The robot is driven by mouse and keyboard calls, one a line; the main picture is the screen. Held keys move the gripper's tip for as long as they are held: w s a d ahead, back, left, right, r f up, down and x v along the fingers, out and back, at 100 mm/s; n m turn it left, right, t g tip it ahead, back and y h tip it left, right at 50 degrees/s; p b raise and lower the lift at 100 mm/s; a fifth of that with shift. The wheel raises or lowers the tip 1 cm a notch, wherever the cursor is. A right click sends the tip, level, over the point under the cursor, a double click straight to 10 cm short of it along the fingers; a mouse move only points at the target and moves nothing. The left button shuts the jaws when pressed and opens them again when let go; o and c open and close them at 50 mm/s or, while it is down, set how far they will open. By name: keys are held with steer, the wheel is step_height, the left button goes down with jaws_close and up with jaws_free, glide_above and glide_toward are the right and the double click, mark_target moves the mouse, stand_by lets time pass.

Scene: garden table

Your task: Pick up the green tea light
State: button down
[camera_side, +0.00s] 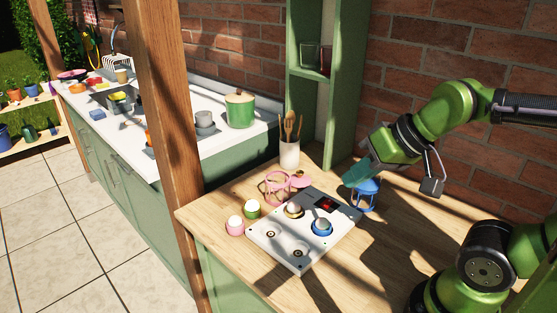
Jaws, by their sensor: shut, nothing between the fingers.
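The green tea light (252,209) stands on the wooden table, left of the white board, with a pale top. A similar pink tea light (235,225) stands just in front and to its left. My gripper (354,180) is to the right, above the far right part of the table near a blue lantern-like frame. It is shut and empty, well apart from the green tea light.
The white board (274,250) holds a gold-topped piece (293,209) and a blue-rimmed piece (321,227). Behind it are a pink wire frame (278,186), a utensil holder (289,154) and the blue frame (366,196). A wooden post (166,110) rises at the left.

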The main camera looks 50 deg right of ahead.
steer(key=c, duration=1.8)
jaws_free()
steer(key=o, duration=1.4)
steer(key=n+g+h, duration=0.2)
steer(key=n+g, duration=0.5)
steer(key=n, duration=0.5)
glide_above(252, 202)
step_height(252, 202, down, 8)
steer(key=r, duration=0.1)
step_height(252, 202, down, 12)
steer(key=shift+s+a+r, duration=0.1)
steer(key=shift+a+r, duration=0.05)
steer(key=shift+r, duration=0.05)
steer(key=shift+f, duration=2.7)
